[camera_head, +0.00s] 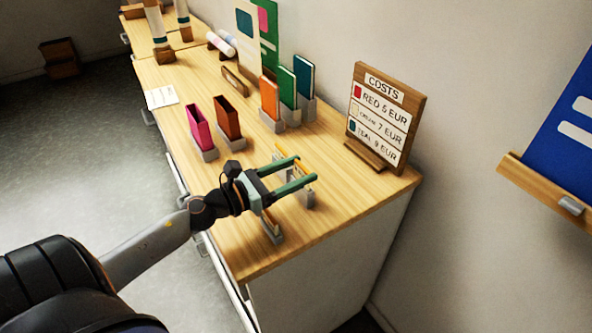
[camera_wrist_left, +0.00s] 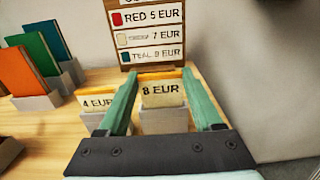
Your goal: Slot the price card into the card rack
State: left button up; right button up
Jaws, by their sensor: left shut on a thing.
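The price card (camera_wrist_left: 162,92) reads 8 EUR and has an orange top edge. It stands upright between the green fingers of my left gripper (camera_wrist_left: 160,74), which is shut on it. A grey block (camera_wrist_left: 163,120) is directly below the card; I cannot tell whether the card sits in its slot. Another card (camera_wrist_left: 97,102), reading 4 EUR, stands in a grey block to the left. In the head view my left gripper (camera_head: 306,168) is over the right part of the table, hiding most of the cards. A grey block (camera_head: 308,197) shows beside the fingers, and another grey block (camera_head: 272,235) is nearer.
A wooden COSTS board (camera_head: 382,117) stands behind the gripper near the wall. Pink (camera_head: 198,122), brown (camera_head: 228,118), orange (camera_head: 269,97) and other coloured panels stand in grey blocks to the left. A white paper (camera_head: 161,97) lies at the left edge. The right front corner is bare.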

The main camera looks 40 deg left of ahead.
pick_arm(q)
jog(key=shift+f+b, duration=0.55)
jog(key=shift+f, duration=0.1)
jog(key=o, duration=1.3)
jog(key=shift+o, duration=0.2)
jog(key=shift+r, duration=0.1)
jog(key=shift+r+p, duration=2.7)
jog(key=shift+r, duration=0.05)
jog(key=b+v, duration=0.2)
jog(key=v, duration=0.5)
jog(key=shift+r, duration=0.45)
